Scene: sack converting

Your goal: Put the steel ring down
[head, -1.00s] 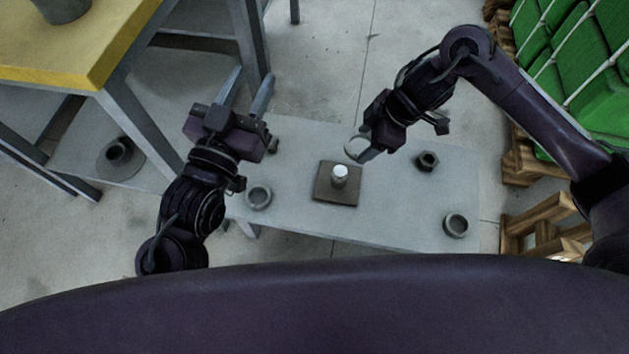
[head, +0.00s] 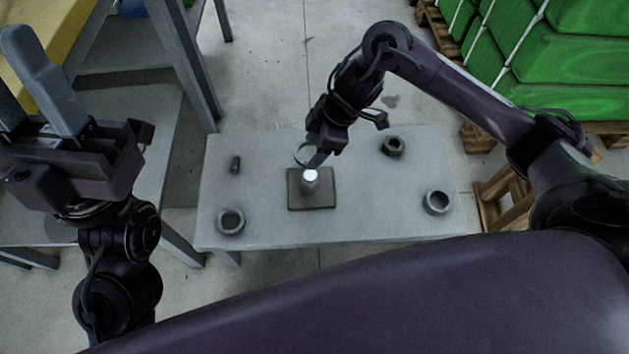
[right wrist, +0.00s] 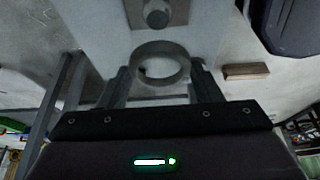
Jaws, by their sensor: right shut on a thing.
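The steel ring (head: 301,153) is a pale, thin-walled hoop. My right gripper (head: 312,160) is shut on it, just behind the post in the head view. In the right wrist view the ring (right wrist: 160,63) sits between the two fingers (right wrist: 160,83), its opening clear. A short post with a bright white top (head: 310,181) stands on a brown square plate (head: 324,203) on the grey table (head: 270,230). The ring is apart from the post in the picture; its height above the table is hard to tell. My left gripper (head: 14,80) is open and empty at the far left.
On the table are a dark ring (head: 230,221) at front left, another (head: 437,202) at right, a hex nut (head: 393,146) behind and a small dark piece (head: 236,165) at left. Green sacks (head: 560,60) stand at back right. The table's right middle is clear.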

